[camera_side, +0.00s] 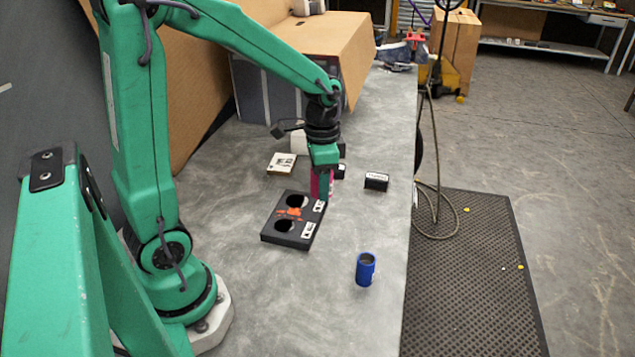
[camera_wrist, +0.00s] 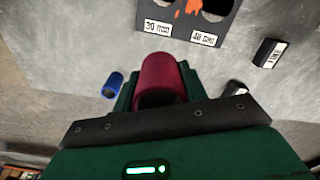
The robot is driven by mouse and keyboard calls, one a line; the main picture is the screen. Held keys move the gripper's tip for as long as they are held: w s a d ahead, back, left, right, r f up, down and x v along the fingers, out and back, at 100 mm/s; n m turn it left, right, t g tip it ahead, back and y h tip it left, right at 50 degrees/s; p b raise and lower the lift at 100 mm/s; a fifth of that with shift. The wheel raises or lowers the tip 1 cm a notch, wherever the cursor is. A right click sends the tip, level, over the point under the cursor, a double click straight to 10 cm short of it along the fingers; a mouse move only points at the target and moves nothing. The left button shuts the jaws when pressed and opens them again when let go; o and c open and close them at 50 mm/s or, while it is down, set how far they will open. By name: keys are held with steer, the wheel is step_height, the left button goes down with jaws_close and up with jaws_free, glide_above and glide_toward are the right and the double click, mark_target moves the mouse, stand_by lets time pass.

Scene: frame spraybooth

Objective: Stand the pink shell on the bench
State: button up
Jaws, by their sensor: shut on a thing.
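The pink shell (camera_wrist: 160,75) is a hollow tube held between the jaws of my gripper (camera_wrist: 160,92), its open end facing the wrist camera. In the side view my gripper (camera_side: 322,190) points down, shut on the shell (camera_side: 315,185), which is partly hidden by a finger. It is just behind the back right corner of a black two-hole block. I cannot tell whether the shell's lower end touches the grey bench (camera_side: 350,215).
The black block (camera_side: 272,228) has two round holes and size labels. A blue cylinder (camera_side: 365,269) stands near the front right. A small black labelled block (camera_side: 376,181) and a pale square piece (camera_side: 281,163) lie farther back. Bare bench lies between the block and cylinder.

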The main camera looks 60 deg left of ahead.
steer(key=w+d+f, duration=0.1)
steer(key=w+d, duration=0.2)
steer(key=d, duration=0.4)
steer(key=w+d+f, duration=0.1)
steer(key=w+d, duration=0.2)
steer(key=d, duration=0.5)
steer(key=shift+w+a+f, duration=0.1)
steer(key=shift+w+f, duration=0.05)
glide_above(373, 232)
step_height(373, 232, down, 7)
steer(key=shift+r, duration=0.1)
steer(key=shift+f, duration=2.05)
steer(key=shift+f, duration=0.1)
steer(key=o, duration=1)
